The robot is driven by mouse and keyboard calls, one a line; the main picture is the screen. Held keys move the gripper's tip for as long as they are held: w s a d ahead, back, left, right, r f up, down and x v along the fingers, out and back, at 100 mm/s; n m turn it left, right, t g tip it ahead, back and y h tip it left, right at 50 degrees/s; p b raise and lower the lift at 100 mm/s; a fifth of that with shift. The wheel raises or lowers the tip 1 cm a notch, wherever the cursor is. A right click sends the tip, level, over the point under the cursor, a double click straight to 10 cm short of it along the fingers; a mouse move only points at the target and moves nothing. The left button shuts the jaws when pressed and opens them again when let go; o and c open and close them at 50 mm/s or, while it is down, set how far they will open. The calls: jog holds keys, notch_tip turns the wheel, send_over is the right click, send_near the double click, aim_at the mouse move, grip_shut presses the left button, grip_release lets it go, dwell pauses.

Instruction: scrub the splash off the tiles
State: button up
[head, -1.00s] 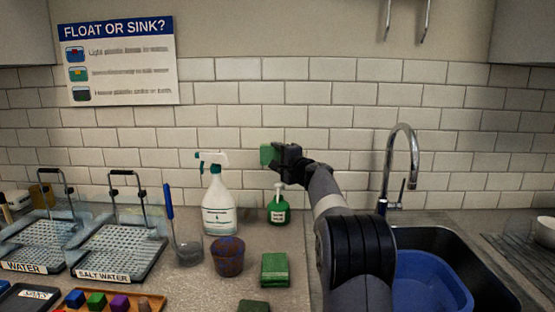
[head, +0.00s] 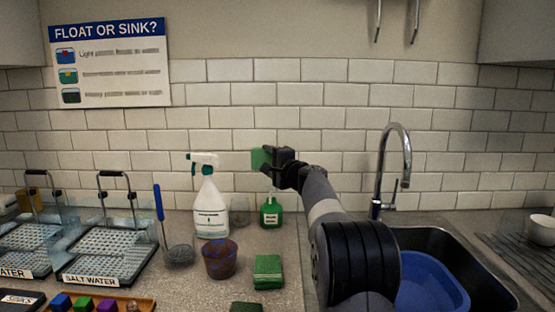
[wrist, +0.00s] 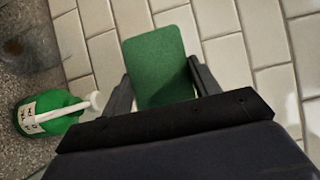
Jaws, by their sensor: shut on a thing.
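My gripper (head: 272,156) is shut on a green scrubbing pad (head: 261,158) and holds it up at the white tiled wall (head: 230,122), above the green soap bottle. In the wrist view, the pad (wrist: 157,60) stands out between the two dark fingers of my gripper (wrist: 160,82), with tiles (wrist: 230,55) behind it. I cannot tell whether the pad touches the tiles. No splash shows on the visible tiles; the part behind the pad and gripper is hidden.
A spray bottle (head: 211,208), a green soap bottle (head: 271,213) and a brown-blue cup (head: 219,261) stand on the counter. Another green pad (head: 268,272) lies in front. The faucet (head: 403,150) and a blue basin (head: 432,284) are at right. Wire-handled trays (head: 108,262) are at left.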

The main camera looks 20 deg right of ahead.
jog(key=shift+w+d+f+p, duration=0.25)
jog(key=shift+w+d+p, duration=0.2)
jog(key=shift+w, duration=0.45)
jog(key=shift+w+d+f+p, duration=0.3)
jog(key=shift+w+p, duration=0.15)
jog(key=shift+w, duration=0.45)
jog(key=shift+w+d+f+p, duration=0.2)
jog(key=shift+w+d+p, duration=0.25)
jog(key=shift+w, duration=0.45)
jog(key=shift+w+d+p, duration=0.3)
jog(key=shift+w+p, duration=0.45)
jog(key=shift+p, duration=0.1)
jog(key=shift+w+d+p, duration=0.25)
jog(key=shift+w+p, duration=0.45)
jog(key=shift+p, duration=0.15)
jog(key=d, duration=0.1)
jog(key=s+d, duration=0.1)
jog(key=d, duration=0.1)
jog(key=shift+s+d+b, duration=0.25)
jog(key=shift+d+b, duration=0.1)
jog(key=shift+d, duration=0.05)
jog(key=shift+w+a+r, duration=0.15)
jog(key=shift+w+a, duration=0.05)
jog(key=shift+a, duration=0.45)
jog(key=shift+c, duration=0.3)
jog(key=a, duration=0.1)
jog(key=w+a, duration=0.1)
jog(key=shift+w+a, duration=0.15)
jog(key=shift+a, duration=0.2)
